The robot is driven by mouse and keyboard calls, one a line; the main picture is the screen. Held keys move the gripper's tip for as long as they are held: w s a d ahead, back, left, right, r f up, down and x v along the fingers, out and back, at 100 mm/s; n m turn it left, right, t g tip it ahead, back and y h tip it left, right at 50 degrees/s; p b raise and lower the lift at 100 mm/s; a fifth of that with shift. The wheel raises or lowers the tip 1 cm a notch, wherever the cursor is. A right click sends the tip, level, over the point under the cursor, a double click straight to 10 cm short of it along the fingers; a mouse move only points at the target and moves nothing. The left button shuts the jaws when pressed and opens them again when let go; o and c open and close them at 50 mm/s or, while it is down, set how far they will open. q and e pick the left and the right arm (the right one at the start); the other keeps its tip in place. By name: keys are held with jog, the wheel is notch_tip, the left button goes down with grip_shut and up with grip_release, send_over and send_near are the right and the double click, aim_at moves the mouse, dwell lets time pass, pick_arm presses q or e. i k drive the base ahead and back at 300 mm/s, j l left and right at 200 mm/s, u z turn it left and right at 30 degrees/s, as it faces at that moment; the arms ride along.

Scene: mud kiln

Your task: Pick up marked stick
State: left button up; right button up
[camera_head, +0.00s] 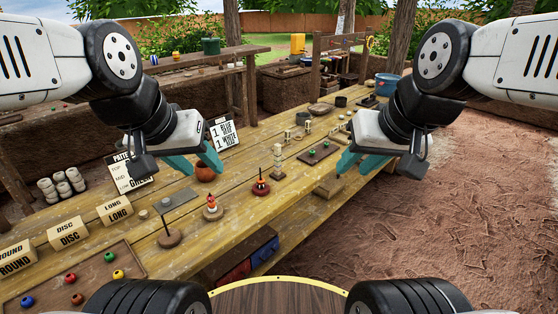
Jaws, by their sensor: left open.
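I cannot pick out a marked stick with certainty. My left gripper (196,165) is open and empty above the table's left middle, near a round brown pot (205,173). My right gripper (375,168) has its fingers apart and is empty, over the table's right front edge.
The wooden table (235,224) bears label blocks (69,232), a tray (98,262) of coloured beads, a dark green mat (316,153) and a sign (222,134). Small pale cylinders (62,187) stand at left. Bare ground (450,220) lies open at right.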

aim_at(277, 176)
jog(key=i+l+u, duration=0.15)
jog(key=i, duration=0.3)
jog(key=i+l+u, duration=0.15)
jog(key=i+l, duration=0.25)
jog(key=i, duration=0.05)
